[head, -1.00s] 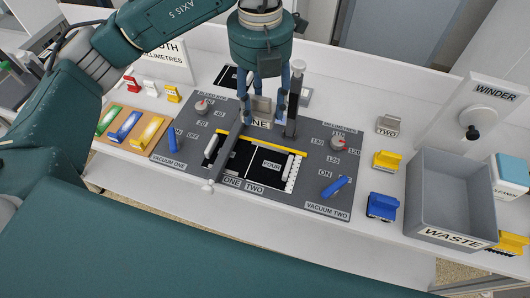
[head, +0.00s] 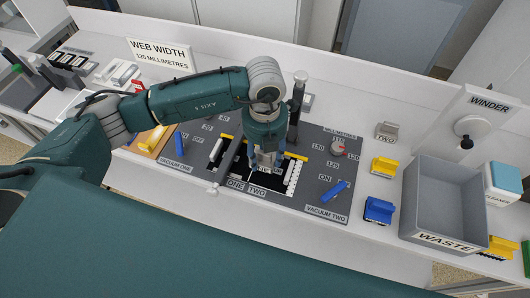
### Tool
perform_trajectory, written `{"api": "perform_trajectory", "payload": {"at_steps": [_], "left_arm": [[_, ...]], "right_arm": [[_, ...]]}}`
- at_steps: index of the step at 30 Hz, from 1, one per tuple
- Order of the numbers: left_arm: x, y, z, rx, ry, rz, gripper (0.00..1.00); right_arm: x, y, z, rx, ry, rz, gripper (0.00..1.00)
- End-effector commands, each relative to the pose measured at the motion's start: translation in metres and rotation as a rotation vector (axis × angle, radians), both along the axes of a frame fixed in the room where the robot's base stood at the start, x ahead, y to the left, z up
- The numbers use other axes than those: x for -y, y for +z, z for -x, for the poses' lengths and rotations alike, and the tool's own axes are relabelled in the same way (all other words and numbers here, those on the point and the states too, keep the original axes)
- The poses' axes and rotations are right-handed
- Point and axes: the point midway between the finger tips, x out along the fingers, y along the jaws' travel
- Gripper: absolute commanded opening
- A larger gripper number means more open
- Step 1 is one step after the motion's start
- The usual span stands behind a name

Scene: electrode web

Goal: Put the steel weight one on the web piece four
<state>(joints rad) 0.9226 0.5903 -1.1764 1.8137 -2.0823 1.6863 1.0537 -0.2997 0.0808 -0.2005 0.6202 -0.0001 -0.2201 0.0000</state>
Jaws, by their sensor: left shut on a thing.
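My left gripper (head: 264,163) is over the dark web on the grey splicing plate. It is shut on the steel weight one, which is mostly hidden by its fingers and wrist. The web piece four (head: 262,186) is a black sheet under the gripper; its label is largely covered. I cannot tell whether the weight touches the sheet. The steel weight two (head: 387,131) stands on the bench to the right. My right gripper is not in view.
A dark upright post (head: 296,108) stands close behind the gripper. The vacuum two lever (head: 335,190), a yellow block (head: 384,166), a blue block (head: 379,210) and the grey waste bin (head: 445,243) lie to the right. The bench's front strip is clear.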

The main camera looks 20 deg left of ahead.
Motion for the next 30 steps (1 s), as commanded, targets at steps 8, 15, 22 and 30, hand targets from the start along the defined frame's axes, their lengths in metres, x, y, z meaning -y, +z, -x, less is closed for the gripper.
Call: {"api": "perform_trajectory", "payload": {"at_steps": [8,15,22,30], "left_arm": [[0.0,-0.002,-0.001,0.003,-0.001,0.001,0.03],[0.0,-0.009,-0.001,0.003,0.0,0.001,0.03],[0.0,-0.011,0.0,0.001,0.0,0.0,0.6],[0.0,-0.011,0.0,0.001,0.0,0.0,0.65]], "right_arm": [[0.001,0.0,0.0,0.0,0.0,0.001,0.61],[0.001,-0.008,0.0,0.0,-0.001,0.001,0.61],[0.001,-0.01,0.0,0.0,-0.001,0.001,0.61],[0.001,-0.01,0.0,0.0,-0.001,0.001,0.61]]}}
